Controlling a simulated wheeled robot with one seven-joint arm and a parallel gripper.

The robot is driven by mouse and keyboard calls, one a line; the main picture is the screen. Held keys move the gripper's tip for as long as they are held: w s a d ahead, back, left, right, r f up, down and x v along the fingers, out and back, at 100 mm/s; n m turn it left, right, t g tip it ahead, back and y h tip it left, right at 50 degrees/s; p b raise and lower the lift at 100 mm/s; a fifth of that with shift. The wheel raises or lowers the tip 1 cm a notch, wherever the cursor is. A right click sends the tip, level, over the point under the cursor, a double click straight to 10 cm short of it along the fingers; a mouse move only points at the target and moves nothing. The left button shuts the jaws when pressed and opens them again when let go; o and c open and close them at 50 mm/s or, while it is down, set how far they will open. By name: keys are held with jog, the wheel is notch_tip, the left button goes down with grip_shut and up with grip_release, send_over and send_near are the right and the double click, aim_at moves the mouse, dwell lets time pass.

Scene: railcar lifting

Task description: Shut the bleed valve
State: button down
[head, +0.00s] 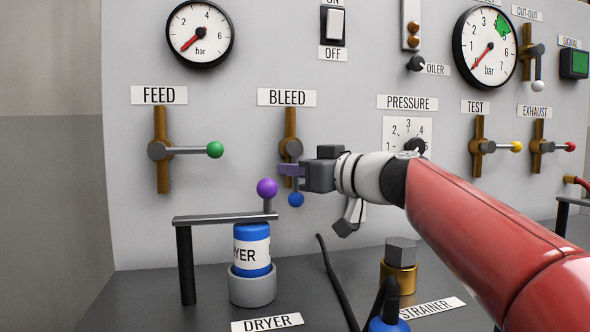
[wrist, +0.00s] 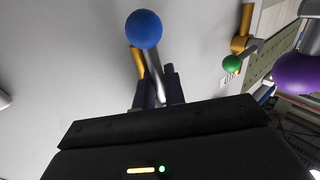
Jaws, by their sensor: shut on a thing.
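The bleed valve (head: 290,120) is a vertical brass pipe on the grey panel under the BLEED label (head: 287,97). Its grey lever hangs down, roughly in line with the pipe, and ends in a blue ball knob (head: 296,200). My gripper (head: 292,170) reaches it from the right and is shut on the lever just above the knob. In the wrist view my gripper's fingers (wrist: 159,88) stand on both sides of the lever, with the blue knob (wrist: 144,29) beyond their tips. The fingers partly hide the lever.
The feed valve's green knob (head: 215,149) points right on the left. A purple knob (head: 267,188) on the dryer's bar (head: 220,218) stands just below left of my gripper. The pressure dial (head: 414,147) is behind my wrist. A strainer (head: 399,265) stands below my arm.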

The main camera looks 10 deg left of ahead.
jog(key=shift+d+n, duration=0.1)
jog(key=shift+n, duration=0.2)
jog(key=n, duration=0.1)
jog(key=n+h, duration=0.1)
jog(key=d+h, duration=0.1)
jog(key=shift+w+r+n+g, duration=0.25)
jog(key=shift+w+n+g, duration=0.05)
jog(key=shift+n+g, duration=0.1)
jog(key=shift+w+d+r+n+t+h+p, duration=0.15)
jog(key=shift+d+r+n+t+h+p, duration=0.25)
jog(key=shift+n+h, duration=0.9)
jog(key=shift+w+d+r+n+t+h+p, duration=0.2)
jog(key=shift+r+n+h+p, duration=0.35)
jog(key=shift+n+h, duration=0.8)
jog(key=shift+w+d+r+n+t+h+p, duration=0.1)
jog(key=shift+d+r+n+h+p, duration=0.4)
jog(key=shift+n+h, duration=0.8)
jog(key=shift+a+r+h, duration=0.1)
jog(key=shift+h, duration=0.15)
jog(key=c, duration=1.5)
grip_release()
jog(key=shift+c, duration=0.2)
